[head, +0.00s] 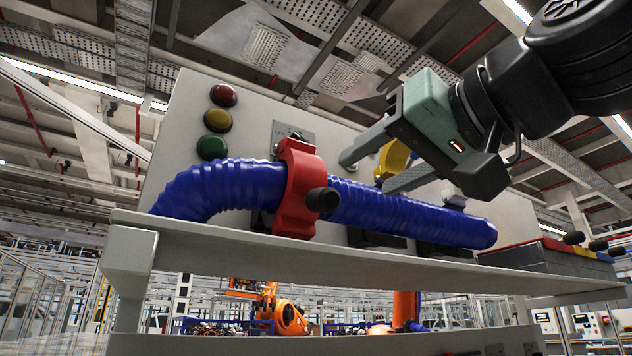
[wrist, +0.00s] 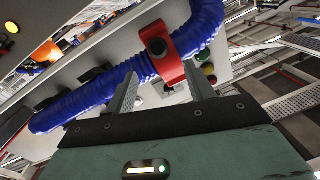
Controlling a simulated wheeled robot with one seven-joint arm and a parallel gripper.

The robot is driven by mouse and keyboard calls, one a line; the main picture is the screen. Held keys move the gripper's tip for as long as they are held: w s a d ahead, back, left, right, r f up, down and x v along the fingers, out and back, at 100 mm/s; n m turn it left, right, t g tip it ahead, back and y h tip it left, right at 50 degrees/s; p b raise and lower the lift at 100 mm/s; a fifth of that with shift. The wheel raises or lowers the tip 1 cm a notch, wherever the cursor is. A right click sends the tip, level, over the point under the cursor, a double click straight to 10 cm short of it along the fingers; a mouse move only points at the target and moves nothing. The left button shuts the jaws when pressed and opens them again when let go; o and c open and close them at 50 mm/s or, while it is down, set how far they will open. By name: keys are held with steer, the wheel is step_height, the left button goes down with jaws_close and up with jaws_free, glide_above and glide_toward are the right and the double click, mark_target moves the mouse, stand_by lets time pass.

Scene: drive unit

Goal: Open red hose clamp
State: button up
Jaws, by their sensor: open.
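The red hose clamp (head: 298,190) sits around the blue corrugated hose (head: 400,217), left of the middle in the head view. Its black knob (head: 323,200) points toward the camera. My gripper (head: 366,170) is open and empty, above the hose and to the right of the clamp in the head view. In the wrist view the red clamp (wrist: 171,70) shows beyond my two spread fingers (wrist: 160,72), with its knob (wrist: 157,47) facing me. The fingers look apart from the clamp. I cannot tell how its latch stands.
The hose runs along a grey shelf (head: 200,228) in front of an upright panel (head: 190,100). The panel has red, yellow and green lights (head: 218,119). A yellow part (head: 396,158) shows behind my gripper. Red, yellow and blue parts with black knobs (head: 573,238) lie at the right.

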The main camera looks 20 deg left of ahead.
mark_target(315, 205)
steer(key=p+x, duration=0.5)
steer(key=x, duration=0.8)
steer(key=shift+w+f+p, duration=0.1)
steer(key=shift+f+p, duration=0.05)
steer(key=shift+p, duration=0.25)
jaws_close()
